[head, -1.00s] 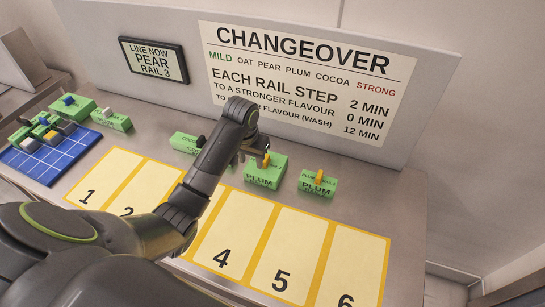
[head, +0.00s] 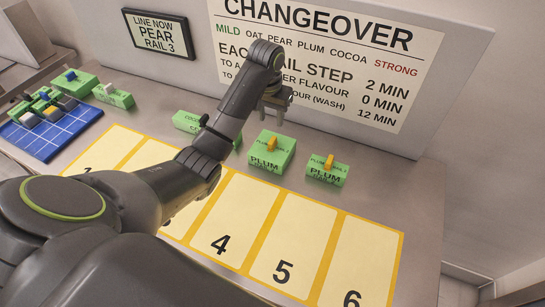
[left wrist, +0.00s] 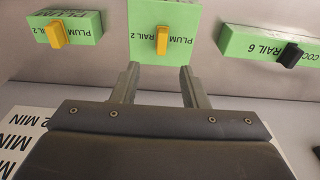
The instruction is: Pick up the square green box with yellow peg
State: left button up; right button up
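The square green box (head: 270,160) labelled PLUM stands on the table behind the numbered cards, with an upright yellow peg (head: 272,143) on top. My left gripper (head: 276,104) is above and behind it, apart from it. In the left wrist view the box (left wrist: 148,20) and its yellow peg (left wrist: 162,41) lie just beyond the fingertips. The left gripper (left wrist: 159,68) is open there, with nothing between its fingers. A smaller oblong PLUM box (head: 325,175) with a yellow peg stands to the right. My right gripper is not in view.
A green COCOA box (head: 186,121) with a black peg (left wrist: 290,55) stands to the left, partly behind my arm. A blue gridded tray (head: 62,140) with several blocks lies at far left. The sign board (head: 400,110) rises behind the boxes.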

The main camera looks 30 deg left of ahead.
pick_arm(q)
jog(key=b, duration=0.2)
send_over(272, 140)
jog(key=s, duration=0.1)
jog(key=f, duration=0.4)
jog(key=shift+d+f, duration=0.15)
jog(key=shift+d, duration=0.05)
jog(key=shift+f+p, duration=0.35)
jog(key=shift+p, duration=0.1)
jog(key=f, duration=0.1)
jog(key=f+p, duration=0.1)
jog(key=f, duration=0.3)
jog(key=shift+w+a+p, duration=0.2)
jog(key=shift+w+p, duration=0.15)
jog(key=shift+w, duration=0.05)
jog(key=shift+w+f, duration=0.1)
jog(key=shift+f, duration=0.5)
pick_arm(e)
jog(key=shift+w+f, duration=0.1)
pick_arm(q)
jog(key=shift+c, duration=0.4)
grip_shut()
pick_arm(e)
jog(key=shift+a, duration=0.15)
